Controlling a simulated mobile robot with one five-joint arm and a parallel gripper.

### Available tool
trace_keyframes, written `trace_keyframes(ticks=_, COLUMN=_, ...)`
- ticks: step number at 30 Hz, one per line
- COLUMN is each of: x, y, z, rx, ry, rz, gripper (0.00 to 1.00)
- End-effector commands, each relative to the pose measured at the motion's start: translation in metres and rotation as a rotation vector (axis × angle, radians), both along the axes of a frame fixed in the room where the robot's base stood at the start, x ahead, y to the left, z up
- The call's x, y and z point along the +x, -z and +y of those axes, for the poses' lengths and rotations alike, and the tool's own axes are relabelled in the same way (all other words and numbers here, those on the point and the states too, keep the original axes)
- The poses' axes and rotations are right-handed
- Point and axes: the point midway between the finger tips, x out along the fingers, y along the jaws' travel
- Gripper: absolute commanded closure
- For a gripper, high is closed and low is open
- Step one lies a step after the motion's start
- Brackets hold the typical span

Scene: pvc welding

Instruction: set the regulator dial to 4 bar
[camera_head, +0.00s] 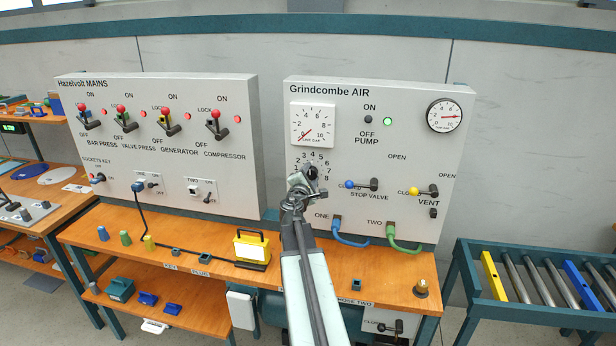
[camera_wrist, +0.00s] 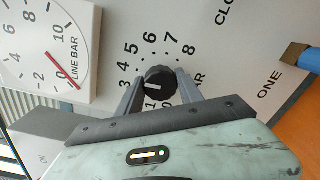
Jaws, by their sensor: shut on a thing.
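The regulator dial is a black round knob (camera_wrist: 160,84) with a short white mark, ringed by printed numbers. The numbers around it in the wrist view run up to 8. The mark points to the left in the wrist view; I cannot tell exactly which number it meets. My gripper (camera_wrist: 160,92) has one finger on each side of the knob and is shut on it. In the head view my gripper (camera_head: 303,184) covers the lower part of the dial (camera_head: 311,171). The line gauge (camera_head: 312,125) above it has its red needle near 0.
The pump's green lamp (camera_head: 387,121) is lit. A second gauge (camera_head: 444,115) sits at the panel's upper right. The blue stop valve handle (camera_head: 350,185) and yellow vent handle (camera_head: 414,191) are right of my gripper. The bench (camera_head: 205,235) lies below.

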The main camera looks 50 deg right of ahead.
Motion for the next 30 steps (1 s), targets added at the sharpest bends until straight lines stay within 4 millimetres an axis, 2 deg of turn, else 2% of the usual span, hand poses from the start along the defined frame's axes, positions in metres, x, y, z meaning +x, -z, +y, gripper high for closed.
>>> trace_keyframes(ticks=19, x=-0.0004, y=-0.0007, z=-0.0018, rx=0.024, ry=0.002, rz=-0.039, gripper=0.97)
trace_keyframes(ticks=20, x=-0.0003, y=-0.0008, z=-0.0017, rx=0.024, ry=0.002, rz=-0.039, gripper=0.51)
trace_keyframes(ticks=21, x=-0.0002, y=-0.0007, z=-0.0015, rx=0.024, ry=0.002, rz=-0.039, gripper=0.4)
trace_keyframes(ticks=22, x=-0.0001, y=-0.0006, z=-0.0014, rx=0.024, ry=0.002, rz=-0.039, gripper=0.35)
trace_keyframes(ticks=30, x=0.0003, y=-0.0003, z=-0.0001, rx=0.025, ry=0.0, rz=-0.04, gripper=0.35)
